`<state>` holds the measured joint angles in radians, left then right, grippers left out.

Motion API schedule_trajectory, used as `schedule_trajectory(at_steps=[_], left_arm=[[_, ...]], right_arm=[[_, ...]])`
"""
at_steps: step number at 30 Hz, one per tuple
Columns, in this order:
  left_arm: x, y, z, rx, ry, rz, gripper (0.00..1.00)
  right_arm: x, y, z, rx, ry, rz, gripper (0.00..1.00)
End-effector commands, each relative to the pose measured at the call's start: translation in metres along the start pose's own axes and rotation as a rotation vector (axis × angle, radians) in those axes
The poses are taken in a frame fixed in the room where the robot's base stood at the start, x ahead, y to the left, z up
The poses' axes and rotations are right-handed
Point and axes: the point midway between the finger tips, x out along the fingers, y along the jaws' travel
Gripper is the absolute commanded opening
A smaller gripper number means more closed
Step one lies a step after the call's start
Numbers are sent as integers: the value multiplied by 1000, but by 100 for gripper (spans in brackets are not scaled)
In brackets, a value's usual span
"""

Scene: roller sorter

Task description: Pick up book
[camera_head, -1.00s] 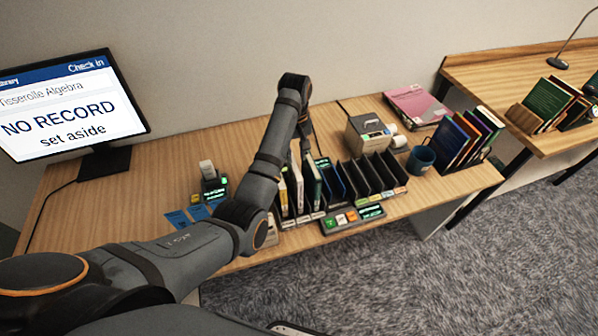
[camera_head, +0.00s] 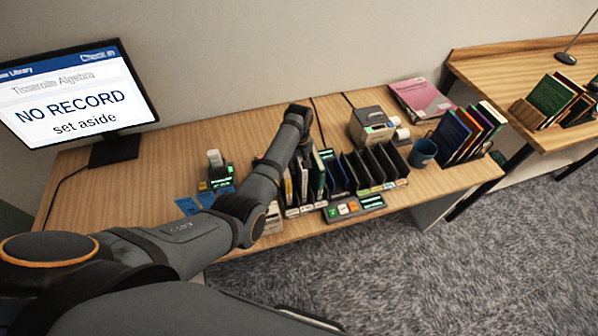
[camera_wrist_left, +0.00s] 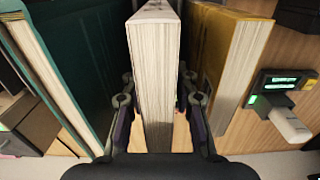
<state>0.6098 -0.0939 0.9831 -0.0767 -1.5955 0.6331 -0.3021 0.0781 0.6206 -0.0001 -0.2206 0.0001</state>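A book with thick white pages (camera_wrist_left: 155,85) stands upright in the middle of the left wrist view. My left gripper (camera_wrist_left: 158,105) has one finger on each side of it, with slim gaps showing beside the pages, so it looks open around the book. A dark green book (camera_wrist_left: 70,60) stands to its left and a yellow book (camera_wrist_left: 235,55) to its right. In the head view my left arm reaches down to the upright books (camera_head: 300,185) at the left of the rack, and its wrist hides the fingers there. My right gripper is not in view.
A black slotted rack (camera_head: 375,165) with empty slots stands right of the books. A button panel (camera_head: 352,208) lies in front. A printer (camera_head: 372,125), mug (camera_head: 422,153) and pink book (camera_head: 420,98) are farther right. The monitor (camera_head: 75,105) reads "NO RECORD set aside".

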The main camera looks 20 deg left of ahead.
Motion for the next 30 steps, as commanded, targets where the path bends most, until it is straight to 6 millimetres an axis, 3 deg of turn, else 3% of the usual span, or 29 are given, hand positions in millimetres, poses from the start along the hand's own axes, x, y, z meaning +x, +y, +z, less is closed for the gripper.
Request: schedule_trajectory(at_steps=[4,11,23,26,30], left_arm=[[0,0,0,0,1,0,28],[0,0,0,0,1,0,0],[-3,1,-1,0,2,1,0],[-15,1,-1,1,5,3,0],[-46,2,-2,1,7,5,0]], right_arm=[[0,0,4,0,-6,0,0],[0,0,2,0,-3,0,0],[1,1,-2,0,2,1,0],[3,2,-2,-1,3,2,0],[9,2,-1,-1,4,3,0]])
